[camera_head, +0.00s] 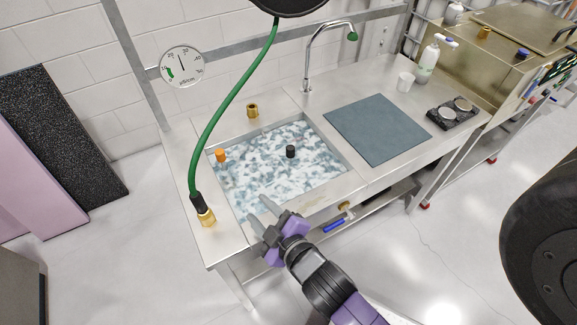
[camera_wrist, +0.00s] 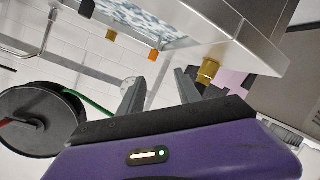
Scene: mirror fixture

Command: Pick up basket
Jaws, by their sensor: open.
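I cannot make out a basket in either view. My gripper (camera_head: 260,208) is open and empty at the front left edge of the sink (camera_head: 345,183) in the head view. Its two fingers also show in the wrist view (camera_wrist: 159,78), spread apart with nothing between them. The sink has a blue-white mottled surface inside. An orange cylinder (camera_head: 221,155) and a black cylinder (camera_head: 290,151) are in the sink area, the orange one near its left wall. The orange cylinder also shows in the wrist view (camera_wrist: 153,55), beyond the fingers.
A brass fitting (camera_head: 252,110) stands behind the sink. A green hose (camera_head: 232,92) ends in a brass nozzle (camera_head: 205,215) left of it.

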